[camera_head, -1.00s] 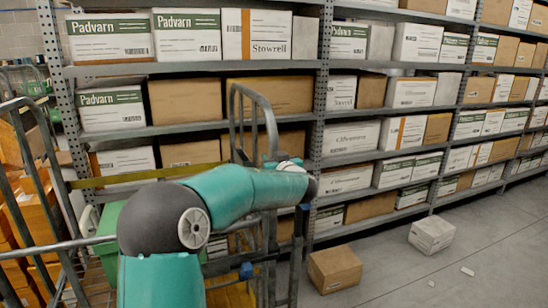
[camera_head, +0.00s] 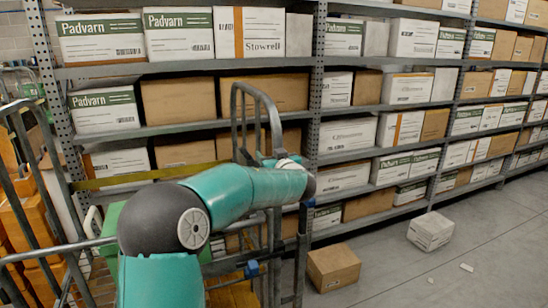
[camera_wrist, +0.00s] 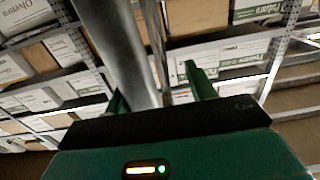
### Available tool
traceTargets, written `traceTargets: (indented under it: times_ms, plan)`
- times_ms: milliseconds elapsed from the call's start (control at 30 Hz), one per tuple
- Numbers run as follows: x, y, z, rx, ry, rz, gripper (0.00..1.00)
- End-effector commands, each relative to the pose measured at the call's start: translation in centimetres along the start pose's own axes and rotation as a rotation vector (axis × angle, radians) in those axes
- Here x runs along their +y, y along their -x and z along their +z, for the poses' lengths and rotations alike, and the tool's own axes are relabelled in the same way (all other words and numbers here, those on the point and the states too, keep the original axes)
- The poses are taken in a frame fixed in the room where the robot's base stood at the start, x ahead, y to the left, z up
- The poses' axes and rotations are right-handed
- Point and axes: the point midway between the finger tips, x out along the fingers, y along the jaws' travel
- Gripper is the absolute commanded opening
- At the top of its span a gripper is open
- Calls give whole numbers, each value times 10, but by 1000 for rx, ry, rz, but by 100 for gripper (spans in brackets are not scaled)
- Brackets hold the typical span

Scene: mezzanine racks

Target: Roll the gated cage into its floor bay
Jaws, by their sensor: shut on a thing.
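The gated cage is a grey tubular frame; its right end (camera_head: 240,92) and left end (camera_head: 36,140) stand up in front of my arm in the head view. Inside it I see green and orange items, partly hidden by my arm. In the wrist view my gripper (camera_wrist: 157,92) has its green fingers on either side of a thick grey tube of the cage (camera_wrist: 112,45) and is shut on it. In the head view my gripper is hidden behind my arm. I cannot make out the floor bay.
A long rack (camera_head: 318,130) of white and brown boxes runs across the back, close behind the cage. A brown box (camera_head: 333,267) and a white box (camera_head: 431,230) lie on the floor at right. Paper scraps (camera_head: 466,267) lie near them. The floor (camera_head: 490,240) at lower right is otherwise clear.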

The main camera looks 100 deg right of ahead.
Motion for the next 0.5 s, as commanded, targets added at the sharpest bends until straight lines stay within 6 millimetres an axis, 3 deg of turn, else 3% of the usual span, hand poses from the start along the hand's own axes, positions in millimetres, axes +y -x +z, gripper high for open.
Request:
traceTargets:
  times_ms: [33,500]
  plan:
    - [-7,-4,0,2,0,-14,49]
    - [2,1,-1,1,1,5,49]
